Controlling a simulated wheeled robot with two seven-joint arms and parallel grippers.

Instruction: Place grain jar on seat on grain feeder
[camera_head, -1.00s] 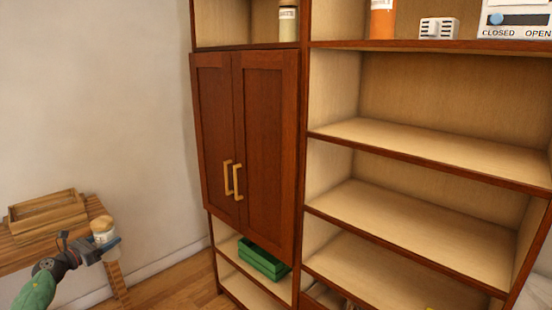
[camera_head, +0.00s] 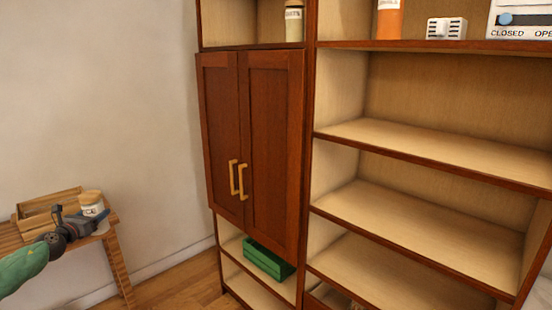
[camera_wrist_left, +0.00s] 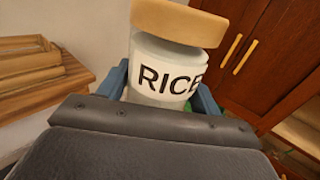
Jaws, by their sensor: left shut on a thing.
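A jar with a tan lid and a white label reading RICE (camera_wrist_left: 165,65) is between the blue fingers of my left gripper (camera_wrist_left: 165,95) in the left wrist view. The gripper is shut on it. In the head view the jar (camera_head: 91,204) is at the lower left, held upright by my left gripper (camera_head: 92,219) near the wooden side table. The jar's lower part is hidden by the gripper. A white unit marked CLOSED and OPEN (camera_head: 520,22) stands on the upper right shelf, cut off by the frame edge; I cannot tell whether it is the grain feeder. My right gripper is not in view.
A wooden tray (camera_head: 45,208) sits on the wooden side table (camera_head: 112,218). The tall cabinet (camera_head: 253,140) has shut doors. A green crate (camera_head: 266,258) is low inside it. A labelled jar (camera_head: 294,22) and an orange container (camera_head: 389,20) stand higher up. Middle right shelves are bare.

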